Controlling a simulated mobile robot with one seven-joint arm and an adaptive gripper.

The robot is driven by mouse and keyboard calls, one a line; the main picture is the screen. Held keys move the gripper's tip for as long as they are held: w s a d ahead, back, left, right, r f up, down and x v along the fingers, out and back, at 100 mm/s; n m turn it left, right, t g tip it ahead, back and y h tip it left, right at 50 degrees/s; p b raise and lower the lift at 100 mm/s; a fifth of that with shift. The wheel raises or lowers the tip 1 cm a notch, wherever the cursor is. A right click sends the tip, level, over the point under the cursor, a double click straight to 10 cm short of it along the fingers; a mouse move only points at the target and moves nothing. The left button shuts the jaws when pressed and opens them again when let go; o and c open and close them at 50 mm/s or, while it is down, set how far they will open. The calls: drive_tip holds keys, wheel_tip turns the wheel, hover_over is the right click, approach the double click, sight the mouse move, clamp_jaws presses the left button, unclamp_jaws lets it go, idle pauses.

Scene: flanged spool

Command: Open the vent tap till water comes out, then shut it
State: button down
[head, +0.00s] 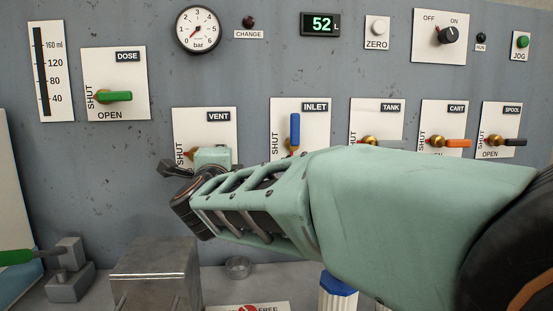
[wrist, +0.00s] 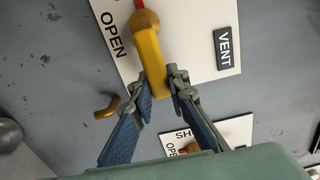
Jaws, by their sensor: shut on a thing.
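The vent tap's yellow lever (wrist: 150,62) stands in front of the white VENT plate (wrist: 198,45) in the wrist view. Its brown pivot is at the top, with a bit of red beyond it. My gripper (wrist: 163,92) is shut on the free end of the lever, one finger on each side. By the plate's lettering, the lever points to the plate's right. A bent brown spout (wrist: 97,108) sticks out of the panel beside it, and I see no water at it. In the head view the VENT plate (head: 207,124) shows, but my arm covers most of the tap.
To the right are INLET (head: 295,132), TANK (head: 375,125), CART (head: 440,138) and SPOOL (head: 500,140) taps. A DOSE tap (head: 118,96) is at upper left. The counter reads 52 L.

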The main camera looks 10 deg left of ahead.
drive_tip(key=c, duration=1.8)
unclamp_jaws()
drive_tip(key=shift+c, duration=0.2)
wheel_tip(320, 180, up, 10)
drive_tip(key=shift+c, duration=0.2)
